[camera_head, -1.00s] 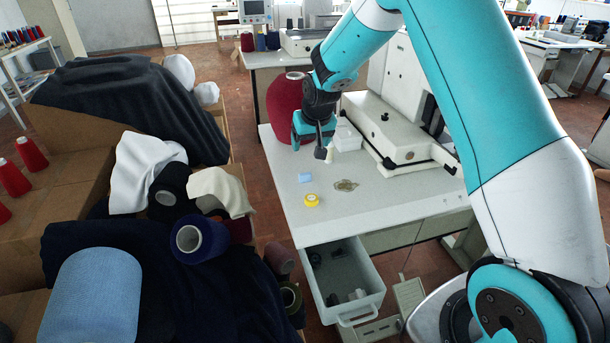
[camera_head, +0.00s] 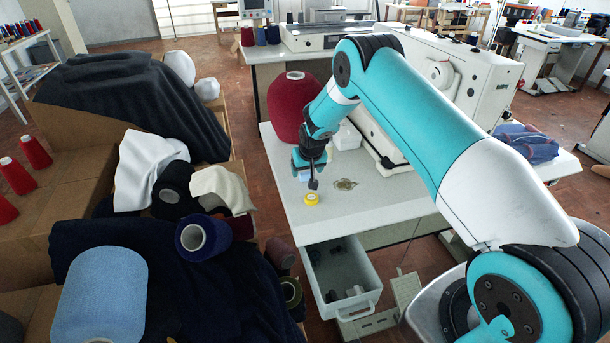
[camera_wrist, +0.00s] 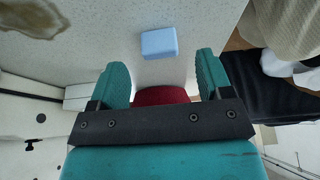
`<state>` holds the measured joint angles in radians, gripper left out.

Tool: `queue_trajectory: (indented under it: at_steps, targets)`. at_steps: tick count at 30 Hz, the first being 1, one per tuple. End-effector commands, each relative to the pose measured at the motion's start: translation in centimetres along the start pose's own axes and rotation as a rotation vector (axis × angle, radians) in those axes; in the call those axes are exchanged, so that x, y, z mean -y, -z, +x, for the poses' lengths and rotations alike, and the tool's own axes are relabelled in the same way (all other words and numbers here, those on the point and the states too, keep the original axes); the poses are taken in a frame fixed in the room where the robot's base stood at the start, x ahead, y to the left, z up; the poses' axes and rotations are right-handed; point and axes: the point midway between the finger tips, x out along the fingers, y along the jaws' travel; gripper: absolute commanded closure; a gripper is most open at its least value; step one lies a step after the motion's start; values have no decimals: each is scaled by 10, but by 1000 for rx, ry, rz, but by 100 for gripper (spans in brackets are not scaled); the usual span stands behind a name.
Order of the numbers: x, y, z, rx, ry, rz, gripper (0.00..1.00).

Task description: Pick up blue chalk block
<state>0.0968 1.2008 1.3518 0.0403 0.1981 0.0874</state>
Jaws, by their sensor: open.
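The blue chalk block (camera_wrist: 159,43) lies on the pale speckled tabletop (camera_wrist: 110,50) in the wrist view. It sits just beyond the fingertips, roughly between them in the picture, and nothing grips it. My gripper (camera_wrist: 163,74) is open, with its two teal fingers apart and empty. In the head view my gripper (camera_head: 314,184) is over the left part of the table (camera_head: 370,205), close to a yellow round item (camera_head: 312,199).
A brown-green stain-like patch (camera_head: 345,184) is on the table right of my gripper. A large red cone (camera_head: 292,100) and a white machine (camera_head: 385,150) stand behind. An open drawer (camera_head: 345,285) juts out in front. Fabric-covered boxes (camera_head: 130,110) are at the left.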

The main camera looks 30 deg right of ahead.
Motion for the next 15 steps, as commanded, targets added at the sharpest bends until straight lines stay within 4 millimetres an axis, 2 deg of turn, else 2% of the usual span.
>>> queue_trajectory:
  at_steps: [7,15]
  targets:
    - [0,2,29,0,0,-1,28]
    - [0,2,32,-1,0,-1,28]
